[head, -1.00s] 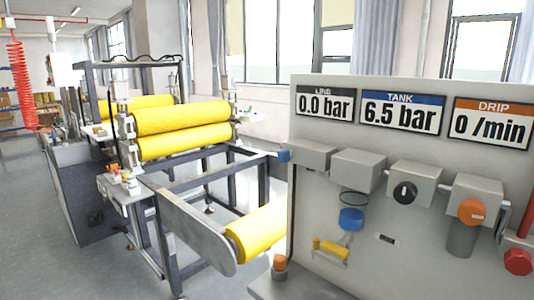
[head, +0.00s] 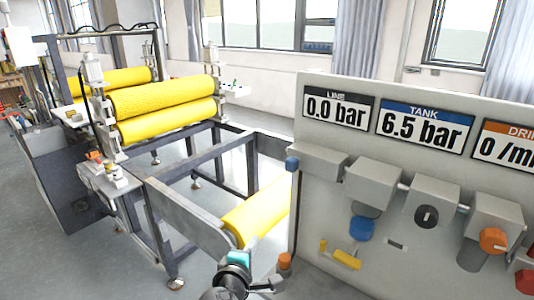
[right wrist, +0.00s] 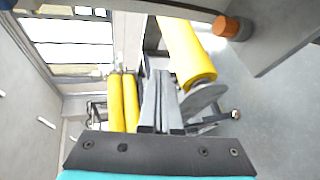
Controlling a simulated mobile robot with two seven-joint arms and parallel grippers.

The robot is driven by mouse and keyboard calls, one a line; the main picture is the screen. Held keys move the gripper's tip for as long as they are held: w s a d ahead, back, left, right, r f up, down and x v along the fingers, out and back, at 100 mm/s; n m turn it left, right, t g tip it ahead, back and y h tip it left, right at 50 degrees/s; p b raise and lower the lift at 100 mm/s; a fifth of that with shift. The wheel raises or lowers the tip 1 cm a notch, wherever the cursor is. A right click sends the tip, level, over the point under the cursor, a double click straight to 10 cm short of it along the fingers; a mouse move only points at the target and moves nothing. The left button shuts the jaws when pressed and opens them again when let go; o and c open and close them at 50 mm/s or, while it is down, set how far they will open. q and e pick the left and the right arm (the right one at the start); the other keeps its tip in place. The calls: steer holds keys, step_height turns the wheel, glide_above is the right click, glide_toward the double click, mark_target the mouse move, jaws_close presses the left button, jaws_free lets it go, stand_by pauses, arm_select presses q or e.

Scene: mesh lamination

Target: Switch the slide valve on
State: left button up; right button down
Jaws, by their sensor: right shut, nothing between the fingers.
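The grey valve panel (head: 318,215) stands at the right, with a row of grey blocks on its front. The leftmost block (head: 318,160) has a blue end piece (head: 291,163) at the panel's left edge. I cannot tell for sure which part is the slide valve. The LINE display (head: 338,108) reads 0.0 bar and the TANK display (head: 424,129) reads 6.5 bar. My right gripper (head: 274,286) is at the bottom, below the panel's left edge, partly cut off. Its fingers (right wrist: 160,75) lie together, shut and empty, in the right wrist view. My left gripper is out of view.
A blue knob (head: 361,229), a yellow lever (head: 346,259) and a black dial (head: 427,216) are on the panel. The yellow-roller machine (head: 165,101) stands left.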

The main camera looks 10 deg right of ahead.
mark_target(292, 165)
step_height(292, 165, up, 18)
steer(key=a+m+t+h+p, duration=0.1)
steer(key=t+h, duration=0.1)
steer(key=h, duration=0.1)
steer(key=shift+s+f+m+p, duration=0.25)
steer(key=shift+m+p, duration=0.05)
steer(key=shift+m, duration=0.1)
steer(key=w+d+p, duration=0.3)
steer(key=w+d, duration=0.2)
steer(key=d, duration=0.3)
steer(key=shift+w, duration=0.2)
